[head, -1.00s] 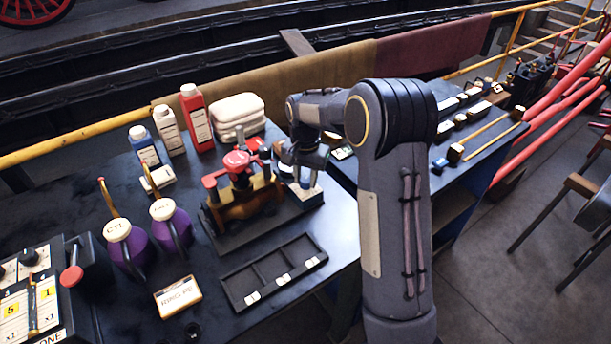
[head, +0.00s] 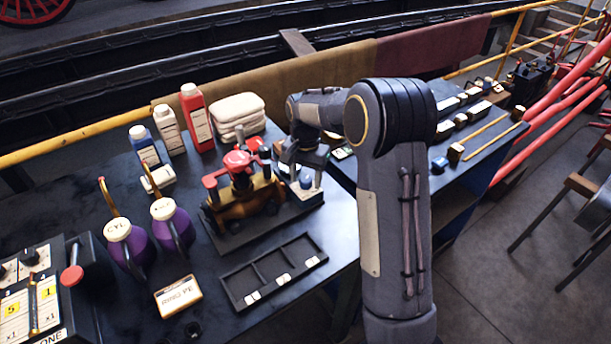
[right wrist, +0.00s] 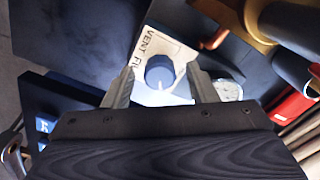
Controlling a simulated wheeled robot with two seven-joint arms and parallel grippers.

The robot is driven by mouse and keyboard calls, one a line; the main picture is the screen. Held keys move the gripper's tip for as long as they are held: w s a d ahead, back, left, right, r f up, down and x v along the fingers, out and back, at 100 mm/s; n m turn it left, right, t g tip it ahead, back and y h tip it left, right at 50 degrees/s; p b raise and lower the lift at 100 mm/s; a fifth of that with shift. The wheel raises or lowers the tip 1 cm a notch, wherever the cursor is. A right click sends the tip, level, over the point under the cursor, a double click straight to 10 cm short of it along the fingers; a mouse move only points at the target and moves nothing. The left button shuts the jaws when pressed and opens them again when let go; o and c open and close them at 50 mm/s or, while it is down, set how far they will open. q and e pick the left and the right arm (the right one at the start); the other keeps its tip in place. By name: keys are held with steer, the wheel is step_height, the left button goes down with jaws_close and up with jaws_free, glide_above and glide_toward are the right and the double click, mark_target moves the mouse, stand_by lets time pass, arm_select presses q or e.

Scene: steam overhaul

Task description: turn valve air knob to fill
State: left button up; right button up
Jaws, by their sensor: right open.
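The valve air knob is a round dark blue knob (right wrist: 160,70) with a white mark on its near side. It sits on a pale plate (right wrist: 174,47) lettered "VENT" and the start of a second word that is partly cut off by a finger. The knob also shows small in the head view (head: 306,181), at the right end of the valve stand. My right gripper (right wrist: 161,84) is open, with one finger to each side of the knob in the wrist view. I cannot tell whether either finger touches it. My left gripper is not in view.
A brass valve body (head: 243,204) with red handles (head: 238,160) stands just left of the knob. A black compartment tray (head: 273,272) lies in front.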

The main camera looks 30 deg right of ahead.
mark_target(306, 179)
steer(key=shift+r, duration=0.1)
step_height(306, 179, up, 7)
steer(key=shift+r, duration=0.35)
stand_by(0.4)
steer(key=shift+s, duration=0.15)
steer(key=s+a+r+n+t+y, duration=0.2)
steer(key=s+a+n, duration=0.15)
steer(key=s, duration=0.75)
steer(key=s+a+r+n+t+y, duration=0.2)
steer(key=s+a+r+n, duration=0.15)
steer(key=s, duration=0.65)
steer(key=s+a+f+n+t, duration=0.1)
steer(key=s+a+f, duration=0.3)
steer(key=s, duration=0.4)
steer(key=shift+a+f+n+t, duration=0.25)
steer(key=shift+n+t, duration=0.15)
steer(key=shift+n, duration=0.1)
